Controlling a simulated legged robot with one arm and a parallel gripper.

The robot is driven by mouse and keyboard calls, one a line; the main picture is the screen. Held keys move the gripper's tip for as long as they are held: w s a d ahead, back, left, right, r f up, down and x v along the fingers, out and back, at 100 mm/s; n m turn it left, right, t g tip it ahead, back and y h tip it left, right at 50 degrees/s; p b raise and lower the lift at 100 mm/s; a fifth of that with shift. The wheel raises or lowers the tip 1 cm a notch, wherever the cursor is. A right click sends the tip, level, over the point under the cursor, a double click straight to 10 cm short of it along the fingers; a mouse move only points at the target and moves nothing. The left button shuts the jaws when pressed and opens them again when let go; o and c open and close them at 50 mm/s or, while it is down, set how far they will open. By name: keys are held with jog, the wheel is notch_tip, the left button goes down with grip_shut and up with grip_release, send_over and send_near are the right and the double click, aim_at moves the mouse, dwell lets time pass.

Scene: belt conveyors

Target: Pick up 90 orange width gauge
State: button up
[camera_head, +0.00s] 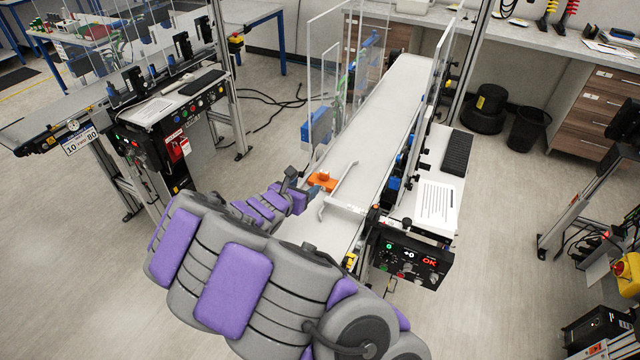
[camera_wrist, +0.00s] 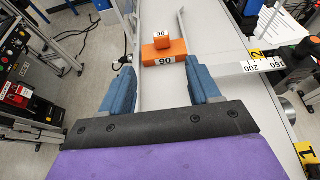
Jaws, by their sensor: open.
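The orange width gauge (camera_head: 322,181) rests on the near part of the white conveyor belt, by its left edge. In the wrist view the gauge (camera_wrist: 165,52) is a wide orange block with a smaller block on top, and both carry a "90" label. My gripper (camera_head: 300,183) is just left of the gauge in the head view. In the wrist view its two blue fingers (camera_wrist: 160,82) are spread wide and empty. The gauge lies ahead of the fingertips, between their lines, and appears apart from them. My arm hides part of the conveyor's near end.
A white guide rail (camera_head: 338,190) stands right of the gauge. Clear panels (camera_head: 335,75) rise along the belt farther back. A control box (camera_head: 408,258) sits at the conveyor's near right. A ruler scale (camera_wrist: 262,66) crosses the right side in the wrist view. The belt beyond the gauge is clear.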

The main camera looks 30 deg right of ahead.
send_near(323, 175)
jog(key=x, duration=0.3)
jog(key=shift+d+r+b, duration=0.25)
jog(key=shift+b, duration=0.1)
jog(key=shift+w+a+f, duration=0.1)
jog(key=shift+w+a, duration=0.05)
jog(key=shift+a, duration=0.05)
jog(key=shift+w+f, duration=0.2)
jog(key=b+x, duration=0.1)
jog(key=x, duration=0.3)
jog(key=shift+d+f, duration=0.2)
jog(key=shift+d, duration=0.2)
jog(key=shift+w+d, duration=0.1)
jog(key=shift+d, duration=0.25)
jog(key=shift+a, duration=0.55)
jog(key=shift+c, duration=1.4)
jog(key=shift+a+r, duration=0.1)
jog(key=shift+a, duration=0.15)
jog(key=c, duration=0.3)
jog(key=shift+d, duration=0.45)
grip_shut()
